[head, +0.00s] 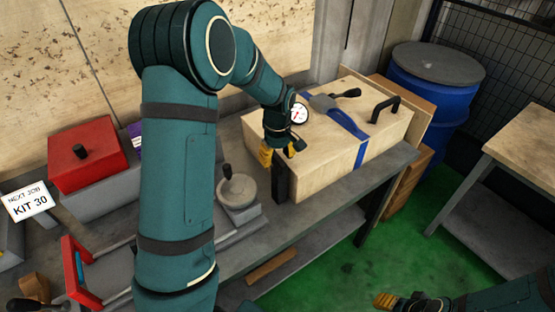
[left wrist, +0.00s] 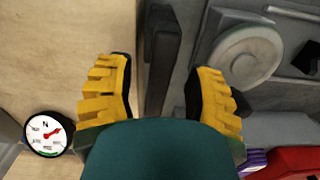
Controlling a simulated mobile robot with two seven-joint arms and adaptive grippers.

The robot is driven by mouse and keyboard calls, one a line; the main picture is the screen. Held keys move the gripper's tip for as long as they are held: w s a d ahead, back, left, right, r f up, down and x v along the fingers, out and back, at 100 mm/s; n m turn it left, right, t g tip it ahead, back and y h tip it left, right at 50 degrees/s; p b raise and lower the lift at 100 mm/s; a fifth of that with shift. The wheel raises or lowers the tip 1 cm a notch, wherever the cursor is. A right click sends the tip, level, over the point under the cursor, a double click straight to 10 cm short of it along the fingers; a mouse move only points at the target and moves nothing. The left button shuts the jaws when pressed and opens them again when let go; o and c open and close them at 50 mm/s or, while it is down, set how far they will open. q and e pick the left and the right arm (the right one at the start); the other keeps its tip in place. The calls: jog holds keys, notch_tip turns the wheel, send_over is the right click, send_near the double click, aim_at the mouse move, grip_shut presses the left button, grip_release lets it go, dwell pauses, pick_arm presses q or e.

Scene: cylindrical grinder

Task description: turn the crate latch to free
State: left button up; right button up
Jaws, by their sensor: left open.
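The pale wooden crate (head: 330,165) lies on the grey bench with a blue strap over it. A dark upright bar, seemingly the latch (head: 281,182), stands at its near left end. My left gripper (head: 281,152) is just above this bar. In the left wrist view the yellow fingers of the left gripper (left wrist: 158,75) are apart, with the dark latch bar (left wrist: 161,50) between them and gaps on both sides. No contact shows. My right gripper (head: 386,300) is low at the bottom edge, partly cropped, far from the crate.
A white dial (head: 300,113) is beside my left wrist. A black handle (head: 384,108) is on the crate. A round grey knob (head: 236,188) stands left of it, a red box (head: 87,155) further left. A blue drum (head: 430,85) stands behind. Green floor (head: 400,245) is open.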

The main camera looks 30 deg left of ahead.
aim_at(277, 158)
pick_arm(q)
notch_tip(277, 158, up, 11)
jog(key=shift+f, duration=0.2)
jog(key=shift+s+f, duration=0.1)
dwell(0.5)
